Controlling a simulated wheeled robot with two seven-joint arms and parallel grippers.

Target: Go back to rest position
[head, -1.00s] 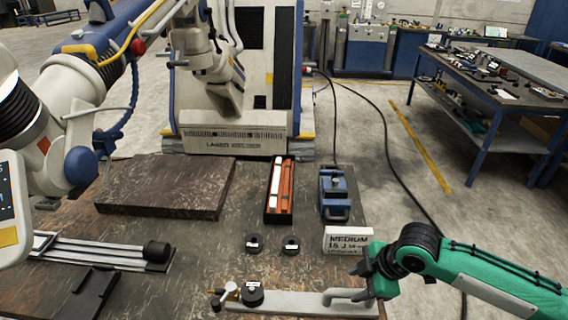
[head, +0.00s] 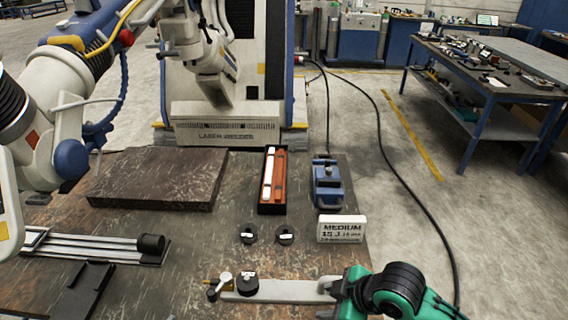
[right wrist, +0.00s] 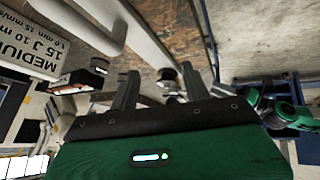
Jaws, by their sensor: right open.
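The grey microscope arm (head: 280,291) lies on the dark worktable near its front edge. It has a black knob (head: 247,284) and a small lever at its left end. My right gripper (head: 328,300), on a green arm, is at the bar's right end and covers part of it. In the right wrist view its two dark fingers (right wrist: 158,88) stand apart with nothing gripped between them. The pale bar shows beyond the fingers. Whether the gripper touches the bar cannot be told. My left gripper is not in view.
A white sign (head: 342,229), two black discs (head: 266,234), a blue device (head: 328,184), a black tray (head: 272,207) and a dark slab (head: 160,178) occupy the table. A large white robot arm (head: 60,100) hangs over the left.

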